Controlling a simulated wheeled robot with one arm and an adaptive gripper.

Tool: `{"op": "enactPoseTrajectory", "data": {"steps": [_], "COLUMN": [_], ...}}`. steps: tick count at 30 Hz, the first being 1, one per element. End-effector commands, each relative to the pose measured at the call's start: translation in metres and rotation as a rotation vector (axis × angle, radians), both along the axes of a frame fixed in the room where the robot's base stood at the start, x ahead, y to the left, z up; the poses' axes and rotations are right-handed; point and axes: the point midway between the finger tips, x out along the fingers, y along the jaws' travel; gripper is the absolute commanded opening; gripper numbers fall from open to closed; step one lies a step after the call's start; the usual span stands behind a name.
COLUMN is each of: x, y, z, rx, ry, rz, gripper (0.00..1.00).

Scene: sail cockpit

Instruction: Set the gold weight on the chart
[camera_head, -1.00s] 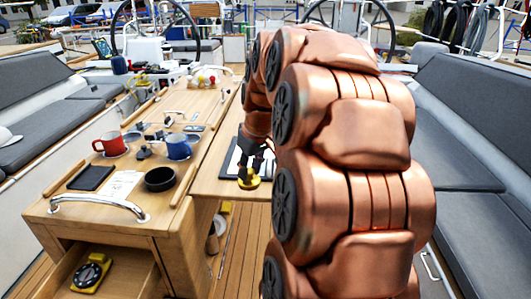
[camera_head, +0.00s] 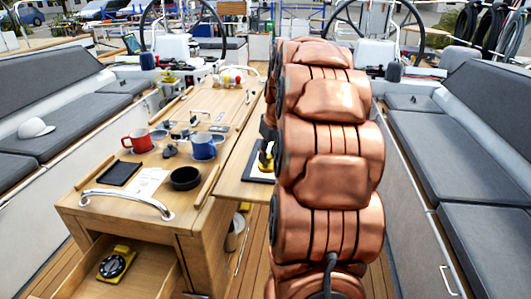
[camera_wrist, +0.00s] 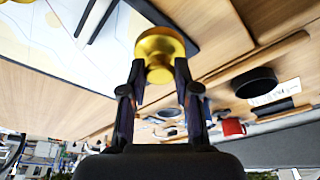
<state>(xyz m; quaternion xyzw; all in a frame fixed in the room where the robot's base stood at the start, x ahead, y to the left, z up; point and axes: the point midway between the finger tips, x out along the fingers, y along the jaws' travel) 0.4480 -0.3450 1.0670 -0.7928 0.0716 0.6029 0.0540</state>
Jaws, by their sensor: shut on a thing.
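The gold weight (camera_wrist: 160,48) is a round, shiny brass piece held between the two fingers of my gripper (camera_wrist: 158,80) in the wrist view. In the head view the weight (camera_head: 265,161) shows just left of my copper arm, which hides most of my gripper. The chart (camera_wrist: 88,32) is a pale sheet with a dark border on the wooden table. In the wrist view the weight overlaps the chart's border near a corner. In the head view part of the chart (camera_head: 253,166) shows beside the weight. I cannot tell whether the weight touches the chart.
The left-hand table holds a red mug (camera_head: 138,140), a blue mug (camera_head: 202,146), a black bowl (camera_head: 185,178) and a dark tray (camera_head: 120,173). An open drawer (camera_head: 140,282) below holds a yellow-and-black device (camera_head: 116,264). Grey bench seats (camera_head: 455,150) flank the cockpit.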

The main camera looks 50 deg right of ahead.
Motion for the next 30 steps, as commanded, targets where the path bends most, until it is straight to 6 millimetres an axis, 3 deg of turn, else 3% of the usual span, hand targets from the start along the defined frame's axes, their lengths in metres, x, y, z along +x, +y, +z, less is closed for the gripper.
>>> {"op": "enactPoseTrajectory", "data": {"steps": [12,23,30], "x": [0.035,0.043,0.041], "y": [-0.024,-0.029,-0.028], "z": [-0.002,-0.005,-0.025], "rx": [-0.001,0.002,0.004], "ry": [-0.003,0.001,0.004], "rz": [0.000,0.001,0.001], "gripper": [0.00,0.00,0.00]}}
